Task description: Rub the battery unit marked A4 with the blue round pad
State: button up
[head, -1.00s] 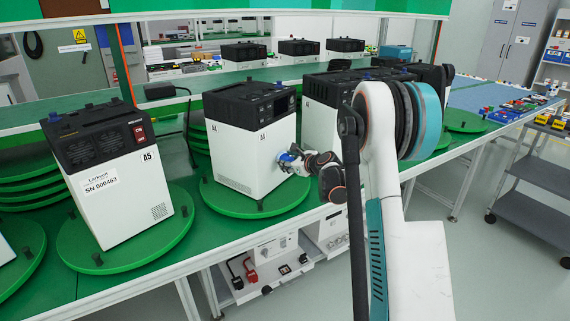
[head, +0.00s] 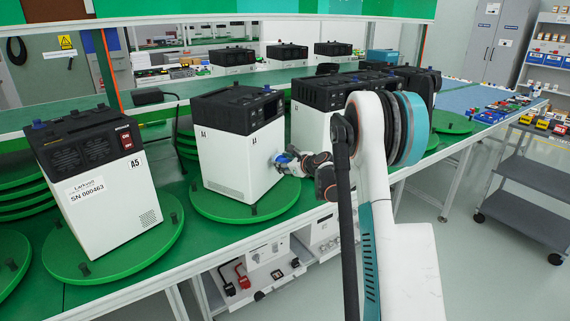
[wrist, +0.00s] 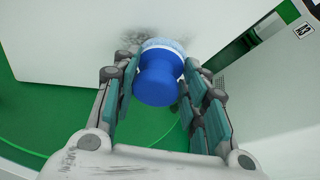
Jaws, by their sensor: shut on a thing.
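The battery unit marked A4 (head: 222,158) is a white box with a black top, standing on a green round turntable (head: 215,211) in the head view. My gripper (head: 291,163) is at its right-hand side face. In the wrist view my gripper (wrist: 158,98) is shut on the blue round pad (wrist: 157,82), with fingers on both sides of its knob. The pad's pale bristly rim lies against or very close to the white face (wrist: 75,40); exact contact is hard to tell. Dark smudges (wrist: 133,35) show on the face around the pad.
The unit marked A5 (head: 115,200) stands on its own turntable to the left. Another white unit (head: 309,125) stands close to the right; its A3 label (wrist: 303,30) shows in the wrist view. A grey cart (head: 520,190) stands at the right, over open floor.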

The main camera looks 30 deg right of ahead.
aim_at(261, 170)
jog(key=shift+s+a+r+b, duration=0.1)
jog(key=shift+s+a, duration=0.1)
jog(key=shift+a, duration=0.9)
jog(key=shift+s+a+b, duration=0.1)
jog(key=shift+s+a, duration=0.15)
jog(key=shift+a, duration=0.85)
jog(key=shift+s+a+r+b, duration=0.1)
jog(key=shift+s+a, duration=0.1)
jog(key=shift+a, duration=0.9)
jog(key=shift+s+a+f, duration=0.1)
jog(key=shift+s+a, duration=0.1)
jog(key=shift+a, duration=0.5)
jog(key=shift+s+a+f, duration=0.1)
jog(key=shift+s+a, duration=0.05)
jog(key=shift+a, duration=0.55)
jog(key=shift+s+d, duration=0.1)
jog(key=shift+s, duration=0.05)
jog(key=shift+s+d, duration=0.1)
jog(key=shift+s, duration=0.15)
jog(key=shift+s+d, duration=0.25)
jog(key=shift+s, duration=1.05)
jog(key=shift+s+d, duration=0.25)
jog(key=shift+s, duration=1.05)
jog(key=shift+s, duration=0.15)
jog(key=s, duration=0.2)
jog(key=shift+s+d, duration=0.35)
